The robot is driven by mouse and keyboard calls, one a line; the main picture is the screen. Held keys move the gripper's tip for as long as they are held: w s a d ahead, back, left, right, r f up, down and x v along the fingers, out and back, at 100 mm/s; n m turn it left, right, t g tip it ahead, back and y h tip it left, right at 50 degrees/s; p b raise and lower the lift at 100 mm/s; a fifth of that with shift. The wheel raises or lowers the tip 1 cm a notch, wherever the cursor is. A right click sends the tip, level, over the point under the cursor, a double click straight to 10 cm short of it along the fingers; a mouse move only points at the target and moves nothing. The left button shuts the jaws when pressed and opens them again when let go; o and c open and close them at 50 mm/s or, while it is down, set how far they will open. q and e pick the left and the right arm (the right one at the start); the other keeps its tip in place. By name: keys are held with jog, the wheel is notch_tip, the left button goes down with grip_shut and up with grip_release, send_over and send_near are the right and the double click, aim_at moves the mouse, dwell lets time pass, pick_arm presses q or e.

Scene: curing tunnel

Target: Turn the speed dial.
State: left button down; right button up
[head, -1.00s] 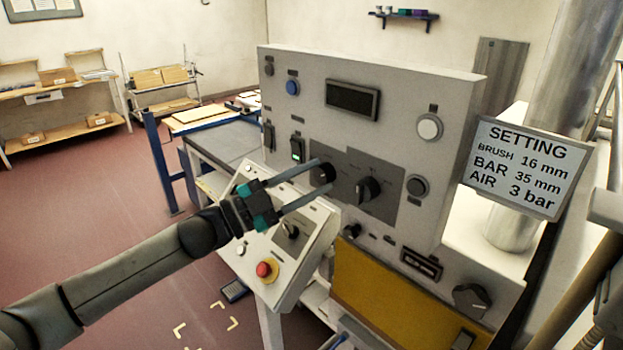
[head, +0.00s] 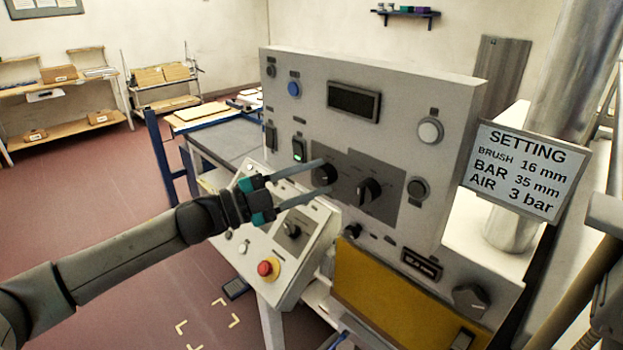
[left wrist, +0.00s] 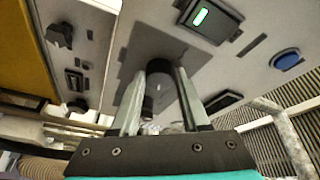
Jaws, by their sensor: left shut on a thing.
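A black round dial (head: 323,174) sits on the left of a dark grey plate on the upright control panel. I cannot read its label. My left gripper (head: 326,176) reaches it from the left, with one finger above and one below, shut on it. In the left wrist view, the two fingertips (left wrist: 167,70) stand on either side of the black dial (left wrist: 159,90), which is partly hidden by them. A second black knob (head: 368,190) is to its right on the same plate. My right gripper is not in view.
A sloped console with a red mushroom button (head: 267,268) and a black selector (head: 291,231) lies below my gripper. A green-lit switch (head: 299,149) is up and left of the dial. A setting sign (head: 524,170) hangs at the right.

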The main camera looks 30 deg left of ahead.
aim_at(319, 179)
pick_arm(q)
jog(key=shift+c, duration=1.9)
grip_release()
jog(key=shift+s, duration=0.1)
jog(key=shift+b+v, duration=0.3)
jog(key=shift+v, duration=1.9)
jog(key=v, duration=1)
jog(key=shift+s+a, duration=0.2)
jog(key=shift+s, duration=0.1)
jog(key=shift+f, duration=0.1)
